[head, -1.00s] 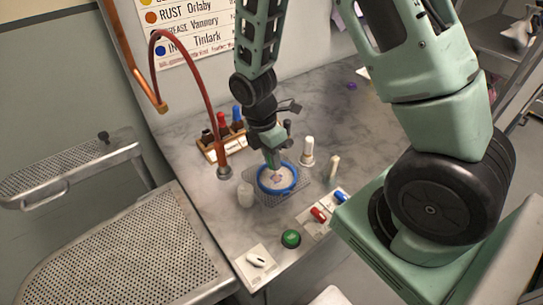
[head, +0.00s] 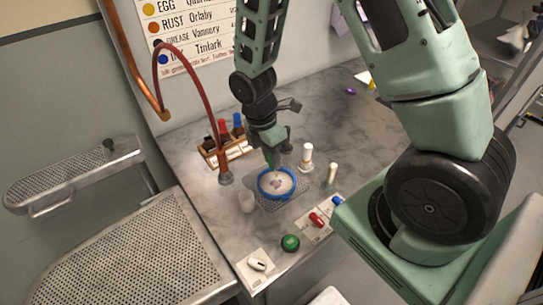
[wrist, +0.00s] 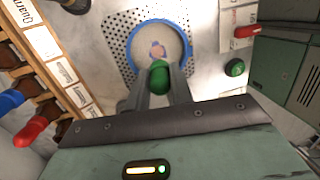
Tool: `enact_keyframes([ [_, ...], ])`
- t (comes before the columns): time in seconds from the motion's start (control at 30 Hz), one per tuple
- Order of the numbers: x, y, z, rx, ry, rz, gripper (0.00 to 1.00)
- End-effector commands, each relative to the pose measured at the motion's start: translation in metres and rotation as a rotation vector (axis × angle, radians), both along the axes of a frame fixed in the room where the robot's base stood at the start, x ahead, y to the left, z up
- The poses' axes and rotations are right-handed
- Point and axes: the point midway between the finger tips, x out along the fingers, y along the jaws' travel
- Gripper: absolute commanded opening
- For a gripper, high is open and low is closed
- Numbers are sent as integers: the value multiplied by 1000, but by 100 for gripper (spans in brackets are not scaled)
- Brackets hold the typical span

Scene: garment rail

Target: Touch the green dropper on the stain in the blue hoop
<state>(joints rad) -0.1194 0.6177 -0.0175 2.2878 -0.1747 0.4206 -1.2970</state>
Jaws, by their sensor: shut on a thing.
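The blue hoop (head: 277,199) lies on a perforated tray on the marble counter, around pale cloth. The stain (head: 277,184), a pinkish-purple patch, shows inside it. In the wrist view the hoop (wrist: 160,21) is just beyond the fingertips, and the stain (wrist: 157,48) has purple and orange-brown tones. My gripper (head: 273,157) is above the hoop's far side, pointing down. It is shut on the green dropper (wrist: 160,77), which sits between the fingers (wrist: 160,88). The dropper's tip is largely hidden, so I cannot tell whether it touches the cloth.
A wooden rack (head: 226,157) with red and blue bottles stands left of the gripper. A white bottle (head: 307,155) and a smaller one (head: 332,172) stand right. A green button (head: 290,242) and red switch (head: 317,220) are at the front. A red hose (head: 200,95) arches at left.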

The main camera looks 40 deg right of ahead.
Motion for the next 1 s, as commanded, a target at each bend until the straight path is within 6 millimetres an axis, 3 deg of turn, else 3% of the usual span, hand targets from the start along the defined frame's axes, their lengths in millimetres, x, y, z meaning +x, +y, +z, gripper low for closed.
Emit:
enact_keyframes([
  [0.47, 0, 0, 40, 0, -1, 0, 2],
  [1.0, 0, 0, 40, 0, 0, 0, 2],
])
